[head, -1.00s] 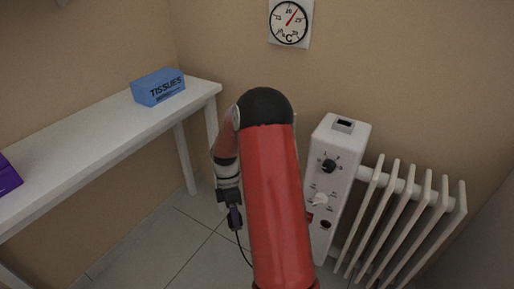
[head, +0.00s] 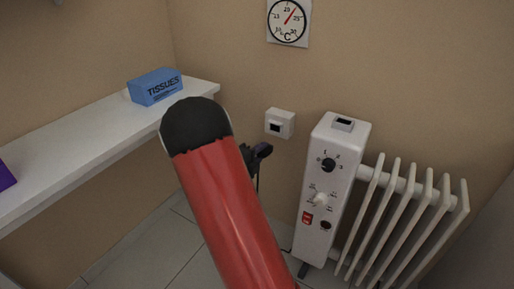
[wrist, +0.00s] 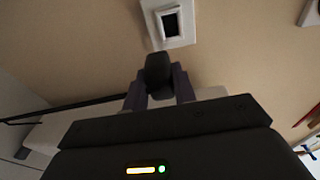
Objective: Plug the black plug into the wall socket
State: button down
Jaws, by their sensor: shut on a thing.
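The wall socket (head: 280,123) is a small white box with a dark opening, on the beige wall left of the heater. In the wrist view the socket (wrist: 181,25) is at the top, just beyond the plug. The black plug (wrist: 158,72) is between the fingers of my gripper (wrist: 160,88), which is shut on it. The plug appears apart from the socket, below and slightly left of its opening in the wrist view. In the head view my gripper (head: 259,152) shows partly behind my red arm, left of and below the socket. The cord hangs down from it.
A white radiator heater (head: 335,165) with knobs stands right of the socket. A white shelf table (head: 95,140) with a blue tissue box (head: 155,86) is at the left. A thermometer (head: 288,22) hangs on the wall above. The wall around the socket is clear.

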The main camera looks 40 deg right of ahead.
jog(key=shift+w+r+n+t, duration=0.6)
jog(key=shift+w+r+t, duration=0.25)
jog(key=shift+t, duration=0.15)
jog(key=shift+w+r+p, duration=0.1)
jog(key=shift+p, duration=0.35)
send_near(276, 126)
jog(key=shift+x, duration=0.9)
jog(key=shift+p, duration=1.05)
dwell(0.3)
jog(key=shift+x, duration=1.25)
jog(key=c, duration=1.1)
grip_release()
jog(key=shift+d, duration=0.1)
jog(key=shift+o, duration=0.2)
